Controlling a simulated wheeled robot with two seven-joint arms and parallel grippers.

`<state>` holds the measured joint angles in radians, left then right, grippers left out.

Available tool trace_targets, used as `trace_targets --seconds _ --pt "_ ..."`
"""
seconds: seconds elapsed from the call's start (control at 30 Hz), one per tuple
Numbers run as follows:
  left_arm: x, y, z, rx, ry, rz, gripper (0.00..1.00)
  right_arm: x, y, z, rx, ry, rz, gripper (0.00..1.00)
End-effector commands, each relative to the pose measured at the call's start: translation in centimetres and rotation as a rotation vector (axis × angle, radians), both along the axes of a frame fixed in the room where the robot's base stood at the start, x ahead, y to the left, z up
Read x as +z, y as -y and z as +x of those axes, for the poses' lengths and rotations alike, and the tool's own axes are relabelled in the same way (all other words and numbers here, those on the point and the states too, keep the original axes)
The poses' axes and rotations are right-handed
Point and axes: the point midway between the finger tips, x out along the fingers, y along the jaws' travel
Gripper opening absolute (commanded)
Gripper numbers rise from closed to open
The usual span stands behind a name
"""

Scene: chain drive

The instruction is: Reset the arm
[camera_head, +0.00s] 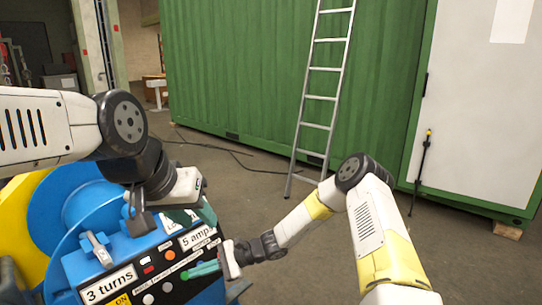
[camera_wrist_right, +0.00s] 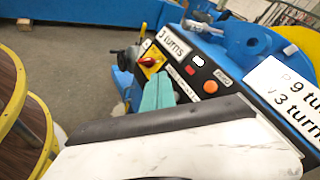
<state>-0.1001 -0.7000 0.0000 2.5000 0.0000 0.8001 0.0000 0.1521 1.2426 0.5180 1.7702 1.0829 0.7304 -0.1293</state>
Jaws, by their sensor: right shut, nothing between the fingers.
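The blue machine (camera_head: 75,262) stands at the lower left in the head view. Its black control panel (camera_head: 150,268) carries labels "3 turns" and "5 amp" and several buttons. My right gripper (camera_head: 190,272) has teal fingers in front of this panel; they are shut and empty. In the right wrist view its fingers (camera_wrist_right: 157,93) lie together, near the red knob (camera_wrist_right: 152,61) on a yellow plate in the picture. I cannot tell whether they touch the panel. My left gripper (camera_head: 203,215) is over the panel's upper edge, with dark green fingers partly hidden; its opening is unclear.
A grey ladder (camera_head: 320,97) leans on the green container (camera_head: 235,70) behind. A black cable (camera_head: 215,148) lies on the floor. A blue drum (camera_head: 75,205) and a yellow disc (camera_head: 15,215) are at the left. The floor between the machine and container is mostly clear.

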Motion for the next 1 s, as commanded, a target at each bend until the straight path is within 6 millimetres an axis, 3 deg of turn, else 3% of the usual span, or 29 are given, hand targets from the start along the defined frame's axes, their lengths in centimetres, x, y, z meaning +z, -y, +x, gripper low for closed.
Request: trace_targets --seconds 0.03,0.57,1.0 --pt "0.0 0.0 0.0 0.000 0.000 0.000 0.36 1.4 1.0 0.1 0.030 0.056 -0.029 0.00" --pt "0.0 0.0 0.0 0.000 0.000 0.000 0.36 13.3 12.1 -1.7 0.279 0.538 -0.356 0.00" --pt "0.0 0.0 0.0 0.000 0.000 0.000 0.36 22.9 22.1 -5.7 0.380 0.871 -0.653 0.00"
